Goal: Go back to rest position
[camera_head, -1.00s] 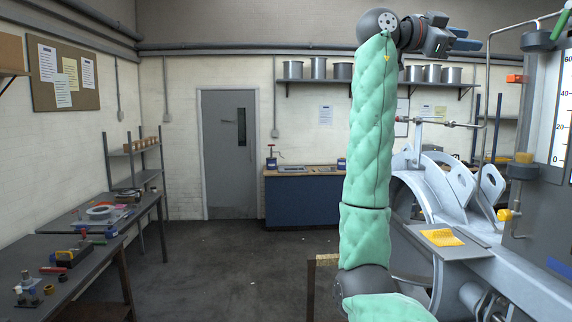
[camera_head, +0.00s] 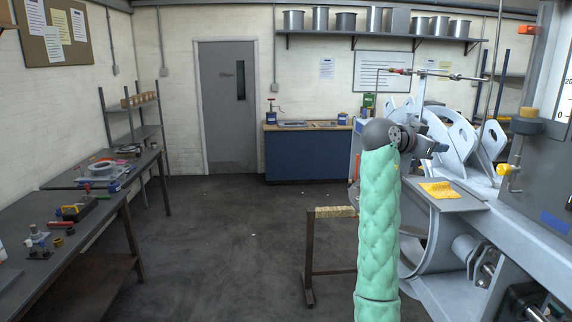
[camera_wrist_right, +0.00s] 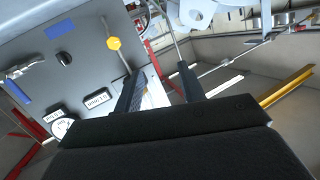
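My right arm, in a green quilted sleeve, stands upright in the right half of the head view. My right gripper (camera_head: 437,148) sits at its top, in front of the grey machine, partly hidden by the wrist. In the right wrist view, the two dark fingers of the right gripper (camera_wrist_right: 160,88) are apart with nothing between them, so it is open. My left gripper and left arm are not in view.
The large grey machine (camera_head: 460,235) fills the right side, with a yellow cloth (camera_head: 437,189) on its ledge. A brown stand (camera_head: 309,255) is left of my arm. Workbenches (camera_head: 100,215) with parts line the left. The middle floor is clear.

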